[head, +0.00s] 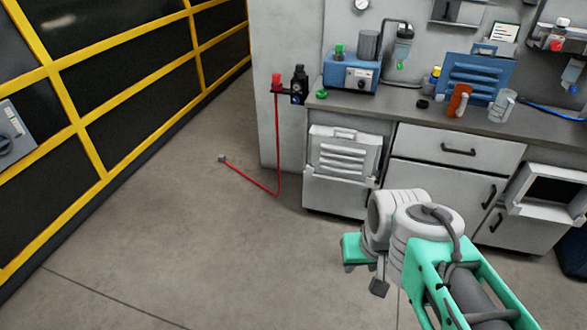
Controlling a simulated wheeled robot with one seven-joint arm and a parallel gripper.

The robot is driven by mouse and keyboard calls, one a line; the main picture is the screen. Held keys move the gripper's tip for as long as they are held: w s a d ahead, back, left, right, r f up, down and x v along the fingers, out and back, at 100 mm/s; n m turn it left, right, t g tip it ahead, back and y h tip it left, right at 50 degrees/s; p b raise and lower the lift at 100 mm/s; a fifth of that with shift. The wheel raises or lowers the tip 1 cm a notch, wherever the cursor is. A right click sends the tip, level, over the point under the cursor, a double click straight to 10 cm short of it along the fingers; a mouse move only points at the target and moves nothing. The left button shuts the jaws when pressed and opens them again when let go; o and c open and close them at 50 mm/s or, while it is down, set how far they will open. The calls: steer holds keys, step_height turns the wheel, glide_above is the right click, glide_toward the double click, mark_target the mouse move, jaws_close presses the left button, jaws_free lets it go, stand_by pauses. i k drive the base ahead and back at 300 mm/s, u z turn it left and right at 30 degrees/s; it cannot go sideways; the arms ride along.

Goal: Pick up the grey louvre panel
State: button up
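The grey louvre panel (343,154) is a pale panel with several slats and a grip at its top edge. It stands upright at the front of the left cabinet below the counter, seemingly seated in a pale holder. My gripper (367,270) is at the end of my green and grey arm, lower right of centre. It is over the floor, in front of the cabinets and apart from the panel. My wrist partly hides it, and its finger opening cannot be made out.
A blue louvre panel (474,78) stands on the counter (410,104) among a blue machine (351,73), an orange cup and a clear jug. A pale holder (548,192) with a dark opening is at right. A red hose (278,150) trails onto the floor. Floor (190,230) at left is clear.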

mark_target(353, 160)
steer(key=u, duration=0.5)
steer(key=i, duration=0.75)
steer(key=u, duration=0.55)
steer(key=i, duration=1.95)
steer(key=z, duration=1.55)
steer(key=i, duration=1.15)
steer(key=z, duration=0.25)
